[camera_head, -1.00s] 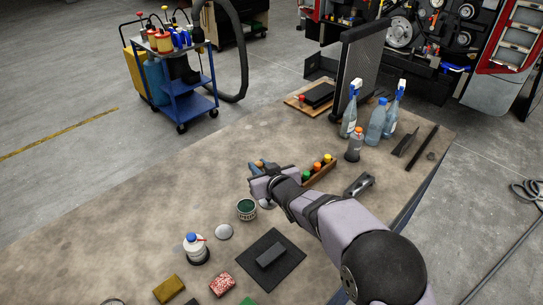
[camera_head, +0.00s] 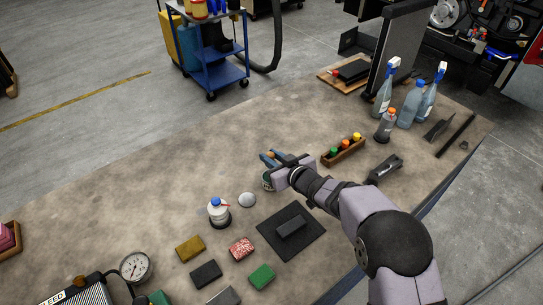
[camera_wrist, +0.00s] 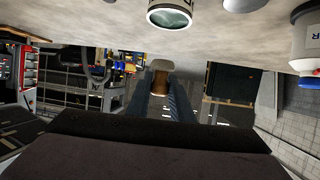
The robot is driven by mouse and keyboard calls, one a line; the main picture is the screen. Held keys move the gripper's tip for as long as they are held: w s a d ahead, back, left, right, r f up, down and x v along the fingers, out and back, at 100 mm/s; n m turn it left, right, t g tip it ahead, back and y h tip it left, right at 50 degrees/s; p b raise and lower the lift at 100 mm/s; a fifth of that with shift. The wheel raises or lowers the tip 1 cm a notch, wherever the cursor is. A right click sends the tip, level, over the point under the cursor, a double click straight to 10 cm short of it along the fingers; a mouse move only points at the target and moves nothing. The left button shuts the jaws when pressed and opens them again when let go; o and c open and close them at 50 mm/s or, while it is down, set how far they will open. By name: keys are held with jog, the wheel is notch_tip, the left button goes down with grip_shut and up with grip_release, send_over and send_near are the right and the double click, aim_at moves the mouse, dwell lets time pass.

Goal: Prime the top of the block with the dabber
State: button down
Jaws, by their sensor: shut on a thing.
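My gripper (camera_head: 270,158) is shut on the dabber (camera_wrist: 160,83), a brown piece with a pale end between the blue fingers in the wrist view. In the head view my gripper partly covers an open tin of green liquid (camera_head: 267,182). The tin also shows at the top of the wrist view (camera_wrist: 169,16), apart from the dabber. The dark block (camera_head: 291,228) lies flat on a black mat (camera_head: 273,244), to the lower right of the tin in the head view. The block's top looks plain dark grey.
A round silver lid (camera_head: 247,199) and a white bottle with a blue cap (camera_head: 218,212) stand left of the mat. Several coloured pads lie in front. Spray bottles stand at the far right.

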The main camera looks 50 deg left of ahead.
jog(key=shift+f+b, duration=1.75)
jog(key=shift+f, duration=0.7)
jog(key=shift+f+b, duration=0.45)
jog(key=shift+f, duration=0.15)
jog(key=shift+r+p, duration=2.85)
jog(key=shift+r, duration=0.7)
jog(key=shift+r, duration=0.1)
